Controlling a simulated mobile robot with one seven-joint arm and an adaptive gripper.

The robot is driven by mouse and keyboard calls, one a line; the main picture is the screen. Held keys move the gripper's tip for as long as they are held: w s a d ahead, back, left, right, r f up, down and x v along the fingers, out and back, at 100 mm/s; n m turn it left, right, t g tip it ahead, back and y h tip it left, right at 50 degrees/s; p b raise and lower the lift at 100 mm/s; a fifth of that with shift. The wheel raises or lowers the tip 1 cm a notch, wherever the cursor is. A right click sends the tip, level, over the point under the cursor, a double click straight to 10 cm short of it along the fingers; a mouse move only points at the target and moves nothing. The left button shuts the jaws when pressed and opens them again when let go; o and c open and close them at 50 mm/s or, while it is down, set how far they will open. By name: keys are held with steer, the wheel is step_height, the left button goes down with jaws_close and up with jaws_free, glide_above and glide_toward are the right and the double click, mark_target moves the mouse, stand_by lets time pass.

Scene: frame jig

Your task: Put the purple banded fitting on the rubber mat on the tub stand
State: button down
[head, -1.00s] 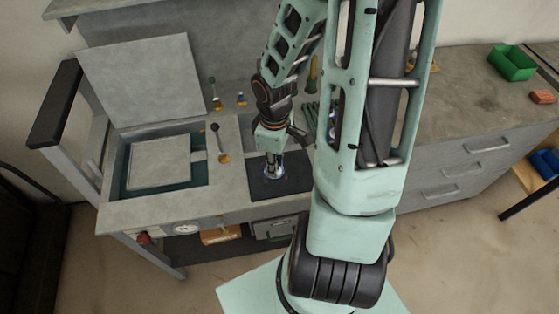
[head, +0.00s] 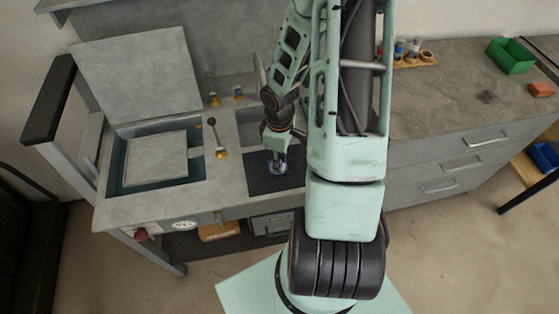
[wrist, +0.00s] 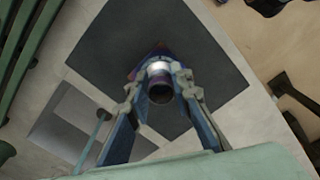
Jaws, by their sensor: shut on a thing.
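My gripper (head: 278,170) is low over the dark rubber mat (head: 291,181), right of the tub on the grey tub stand (head: 150,208). In the wrist view, my gripper (wrist: 159,84) is shut on the purple banded fitting (wrist: 159,67), with one finger on each side. The fitting has a bright silvery band and a dark round end facing the camera. The mat also shows beneath it in the wrist view (wrist: 205,45). I cannot tell whether the fitting touches the mat. In the head view the fitting is mostly hidden by the gripper.
A dark-knobbed lever (head: 212,123) stands between tub and mat. A recess (head: 252,125) lies behind the mat. The right counter holds a bottle rack (head: 415,57), a green bin (head: 510,56) and an orange block (head: 541,90).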

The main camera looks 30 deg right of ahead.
steer(key=shift+f, duration=0.1)
steer(key=c, duration=1.7)
jaws_free()
steer(key=shift+c, duration=0.2)
steer(key=shift+r, duration=0.2)
step_height(320, 180, up, 12)
steer(key=p, duration=0.2)
steer(key=shift+f, duration=0.1)
